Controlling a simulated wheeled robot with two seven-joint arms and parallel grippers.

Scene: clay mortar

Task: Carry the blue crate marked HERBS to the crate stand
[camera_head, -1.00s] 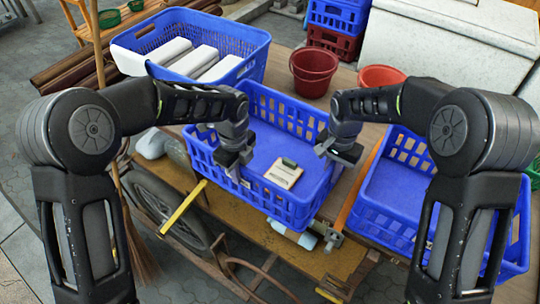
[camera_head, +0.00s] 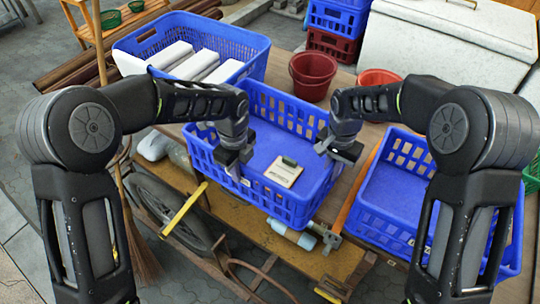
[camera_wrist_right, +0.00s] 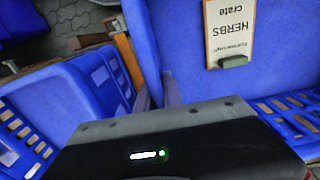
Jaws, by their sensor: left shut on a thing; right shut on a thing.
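The blue crate (camera_head: 290,206) is between my two arms, with a card (camera_head: 284,172) and a small green block lying on its floor. In the right wrist view the card (camera_wrist_right: 231,30) reads "HERBS crate" upside down. My left gripper (camera_head: 234,160) is shut on the crate's left wall. My right gripper (camera_head: 340,150) is shut on its right wall. The crate looks about level at the front edge of a wooden cart top; I cannot tell whether it is clear of the top. I cannot identify a crate stand in view.
A blue crate with white blocks (camera_head: 258,62) stands behind left, and another blue crate (camera_head: 385,236) close at right. Red buckets (camera_head: 313,76) stand behind. A wheel (camera_head: 170,215) and a yellow bar (camera_head: 184,210) are below left. Stacked crates (camera_head: 335,18) and a white chest (camera_head: 440,50) are farther back.

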